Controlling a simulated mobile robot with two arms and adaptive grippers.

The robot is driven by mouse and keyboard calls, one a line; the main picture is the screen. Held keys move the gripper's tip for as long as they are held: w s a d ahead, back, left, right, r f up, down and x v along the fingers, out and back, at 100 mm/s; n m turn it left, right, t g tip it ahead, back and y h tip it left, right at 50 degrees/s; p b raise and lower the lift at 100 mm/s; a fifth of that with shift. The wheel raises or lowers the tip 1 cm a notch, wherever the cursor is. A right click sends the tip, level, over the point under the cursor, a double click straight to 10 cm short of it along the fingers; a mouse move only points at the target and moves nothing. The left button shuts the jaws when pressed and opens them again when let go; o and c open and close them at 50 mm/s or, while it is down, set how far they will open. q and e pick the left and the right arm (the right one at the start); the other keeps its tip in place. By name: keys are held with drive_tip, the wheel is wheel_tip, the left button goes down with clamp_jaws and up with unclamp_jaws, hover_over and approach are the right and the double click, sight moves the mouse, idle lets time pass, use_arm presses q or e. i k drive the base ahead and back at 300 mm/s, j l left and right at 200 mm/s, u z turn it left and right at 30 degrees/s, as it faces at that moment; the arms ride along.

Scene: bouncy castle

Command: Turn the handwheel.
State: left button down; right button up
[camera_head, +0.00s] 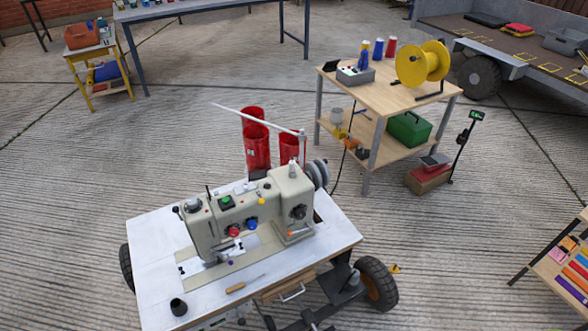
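A beige sewing machine (235,205) stands on a white-topped wheeled cart (150,235) in the lower middle of the head view. A grey handwheel (318,174), seen at an angle, is at the right end of the machine, partly hidden by the machine body. A dark round knob (298,212) is on the machine's near right face. Neither of my grippers shows in this view.
Red thread cones (256,145) stand behind the machine under a thin pale arm. A wooden table (385,97) with a yellow reel (422,63) is behind right. A screwdriver-like tool (245,284) and a black cup (178,307) lie on the cart. Concrete floor right of it is mostly clear.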

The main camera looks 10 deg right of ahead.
sight(321, 172)
drive_tip(key=l+u, duration=0.45)
drive_tip(key=l, duration=0.3)
drive_tip(key=l+u, duration=0.45)
drive_tip(key=l, duration=0.25)
drive_tip(key=k+l, duration=0.1)
drive_tip(key=l, duration=0.4)
drive_tip(key=k+l, duration=0.1)
drive_tip(key=l, duration=0.4)
drive_tip(key=k+l+u, duration=0.1)
drive_tip(key=l, duration=0.45)
drive_tip(key=k+l, duration=0.1)
drive_tip(key=l, duration=0.4)
